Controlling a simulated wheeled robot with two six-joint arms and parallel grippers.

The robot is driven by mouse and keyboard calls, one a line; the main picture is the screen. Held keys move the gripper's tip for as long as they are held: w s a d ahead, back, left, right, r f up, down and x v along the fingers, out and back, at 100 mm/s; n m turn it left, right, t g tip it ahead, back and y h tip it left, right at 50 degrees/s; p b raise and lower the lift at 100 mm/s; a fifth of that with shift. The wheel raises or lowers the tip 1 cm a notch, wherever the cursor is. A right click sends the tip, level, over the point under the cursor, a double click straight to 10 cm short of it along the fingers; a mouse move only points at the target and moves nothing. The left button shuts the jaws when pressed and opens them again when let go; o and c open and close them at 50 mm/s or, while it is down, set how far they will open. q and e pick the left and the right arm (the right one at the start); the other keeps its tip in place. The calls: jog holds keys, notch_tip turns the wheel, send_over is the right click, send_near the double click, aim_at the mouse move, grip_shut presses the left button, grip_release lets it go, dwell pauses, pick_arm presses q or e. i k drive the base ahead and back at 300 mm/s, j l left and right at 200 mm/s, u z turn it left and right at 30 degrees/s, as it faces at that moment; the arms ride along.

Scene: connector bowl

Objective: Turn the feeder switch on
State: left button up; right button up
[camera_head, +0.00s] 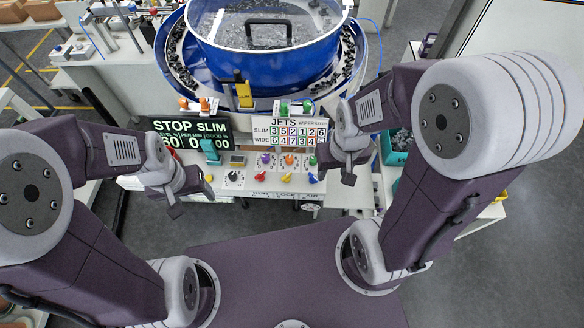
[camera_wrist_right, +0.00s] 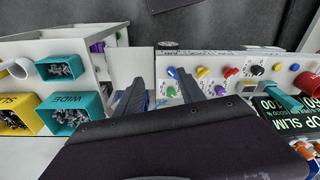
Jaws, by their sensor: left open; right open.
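The white control panel (camera_head: 270,168) with several coloured knobs and buttons is at the middle of the head view, and its right part shows in the right wrist view (camera_wrist_right: 217,65). I cannot tell which control is the feeder switch; the small labels are unreadable. My left gripper (camera_head: 190,198) is open and empty at the panel's left end. My right gripper (camera_head: 344,172) is open beside its right end; its spread fingers show in the right wrist view (camera_wrist_right: 163,88).
A blue bowl feeder (camera_head: 262,55) with a clear lid stands behind the panel. A black STOP SLIM display (camera_head: 190,130) and a white JETS board (camera_head: 289,130) stand above the knobs. Teal (camera_wrist_right: 63,112) and yellow (camera_wrist_right: 20,120) bins of small parts stand to the right.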

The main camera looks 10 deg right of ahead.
aim_at(260, 177)
jog(key=i+l+u, duration=0.1)
jog(key=u, duration=0.3)
jog(key=l+u, duration=0.3)
jog(key=u, duration=0.15)
jog(key=l+u, duration=0.25)
jog(key=u, duration=0.15)
